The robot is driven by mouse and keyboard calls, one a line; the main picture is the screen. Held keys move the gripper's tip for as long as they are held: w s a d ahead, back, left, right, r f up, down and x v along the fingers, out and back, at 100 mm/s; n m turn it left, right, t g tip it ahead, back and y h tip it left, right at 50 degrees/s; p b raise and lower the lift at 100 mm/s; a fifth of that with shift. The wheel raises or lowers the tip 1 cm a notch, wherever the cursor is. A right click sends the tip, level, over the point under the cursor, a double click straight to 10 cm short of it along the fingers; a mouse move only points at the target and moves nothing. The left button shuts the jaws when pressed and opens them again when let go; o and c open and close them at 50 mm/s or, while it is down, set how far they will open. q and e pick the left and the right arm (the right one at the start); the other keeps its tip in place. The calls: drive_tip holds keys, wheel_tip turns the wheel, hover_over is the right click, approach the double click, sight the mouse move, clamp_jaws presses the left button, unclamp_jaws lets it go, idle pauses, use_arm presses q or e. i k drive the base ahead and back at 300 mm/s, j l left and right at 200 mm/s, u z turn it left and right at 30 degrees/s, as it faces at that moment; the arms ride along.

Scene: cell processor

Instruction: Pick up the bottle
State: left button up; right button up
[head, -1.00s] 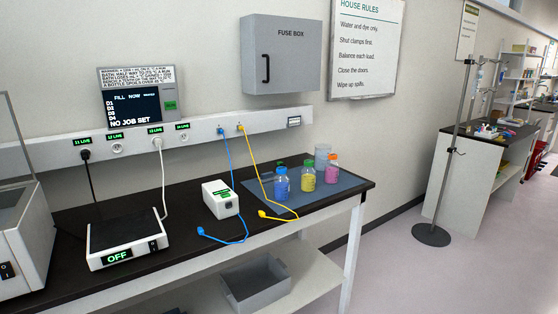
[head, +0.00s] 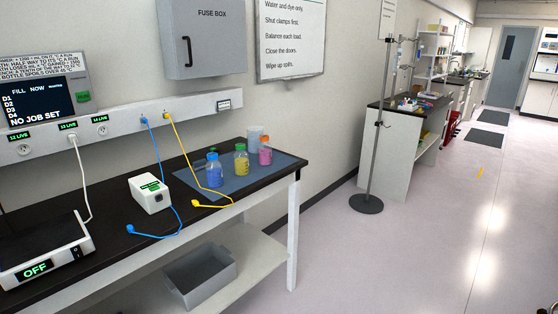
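Three capped bottles stand upright on a blue mat (head: 189,178) at the right end of the black bench. One is a blue bottle (head: 214,174) with a blue cap. One is a yellow bottle (head: 242,164) with a green cap. One is a pink bottle (head: 265,155) with an orange cap. A pale, clear container (head: 255,135) stands behind them. I cannot tell which bottle the task means. Neither of my grippers is in view.
A white box (head: 150,196) and a device reading OFF (head: 45,252) stand on the bench. Blue (head: 158,236) and yellow (head: 212,206) cables lie near the mat. A grey bin (head: 200,280) sits on the lower shelf. A pole stand (head: 366,203) is right; the floor (head: 420,240) is open.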

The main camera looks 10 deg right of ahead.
sight(242, 162)
drive_tip(key=i+l+u, duration=0.1)
drive_tip(key=i+l, duration=1.15)
drive_tip(key=i+l+u, duration=0.15)
drive_tip(key=i+l, duration=0.45)
drive_tip(key=l, duration=0.2)
